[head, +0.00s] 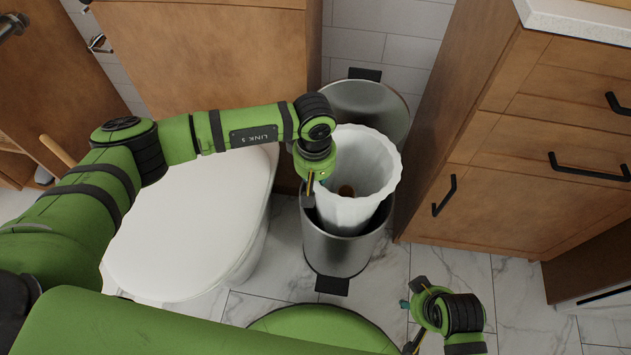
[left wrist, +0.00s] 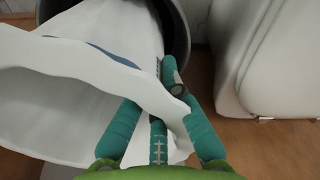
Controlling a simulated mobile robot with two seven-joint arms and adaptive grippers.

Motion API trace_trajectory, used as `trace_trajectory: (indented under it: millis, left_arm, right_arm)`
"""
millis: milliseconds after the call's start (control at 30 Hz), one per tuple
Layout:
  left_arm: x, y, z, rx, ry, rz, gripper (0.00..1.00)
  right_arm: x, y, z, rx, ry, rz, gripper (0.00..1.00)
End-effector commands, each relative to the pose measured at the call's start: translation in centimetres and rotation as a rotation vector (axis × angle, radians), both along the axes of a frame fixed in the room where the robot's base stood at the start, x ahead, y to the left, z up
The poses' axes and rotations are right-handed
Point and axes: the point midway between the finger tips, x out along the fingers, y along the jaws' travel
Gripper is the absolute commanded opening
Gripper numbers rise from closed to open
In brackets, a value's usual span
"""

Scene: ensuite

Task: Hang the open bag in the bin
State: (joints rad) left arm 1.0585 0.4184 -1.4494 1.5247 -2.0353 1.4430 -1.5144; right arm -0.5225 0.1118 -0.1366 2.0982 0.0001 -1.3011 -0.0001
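The white open bag (head: 350,215) stands upright with its lower part inside the steel pedal bin (head: 336,255). Its wide mouth rises well above the bin's rim, and a small brown patch shows inside. My left gripper (head: 309,192) is at the bag's left edge, shut on its wall. In the left wrist view the bag (left wrist: 75,70) runs between the teal fingers (left wrist: 168,80), with the dark bin interior (left wrist: 175,25) behind. My right gripper (head: 410,315) is low at the right front, empty, its fingers apart.
The bin's lid (head: 372,105) stands open behind the bag. A white toilet (head: 185,235) is close on the left. A wooden cabinet (head: 480,190) with black handles is close on the right. Marble floor (head: 455,265) is free in front of the cabinet.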

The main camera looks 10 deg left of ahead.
Motion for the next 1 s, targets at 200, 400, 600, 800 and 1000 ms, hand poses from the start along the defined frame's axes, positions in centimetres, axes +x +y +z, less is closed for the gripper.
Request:
trace_trajectory:
  millis: [200, 400, 600, 800, 1000]
  left_arm:
    - [0.03, 0.01, 0.05, 0.000, 0.000, 0.000, 0.00]
    - [0.03, 0.01, 0.05, 0.000, 0.000, 0.001, 0.33]
    - [0.03, 0.02, 0.05, 0.000, -0.001, 0.001, 0.33]
    - [0.02, 0.02, 0.03, 0.000, 0.000, 0.001, 0.75]
    - [0.02, 0.02, 0.03, 0.000, 0.000, 0.001, 1.00]
  right_arm:
    - [0.01, -0.01, 0.03, 0.000, 0.000, 0.000, 0.49]
    - [0.01, -0.01, 0.03, 0.000, 0.000, 0.000, 0.49]
    - [0.00, -0.01, 0.03, 0.000, 0.000, 0.000, 0.49]
    - [0.00, -0.01, 0.03, 0.000, 0.000, 0.000, 0.49]
    - [0.00, -0.01, 0.03, 0.000, 0.000, 0.000, 0.49]
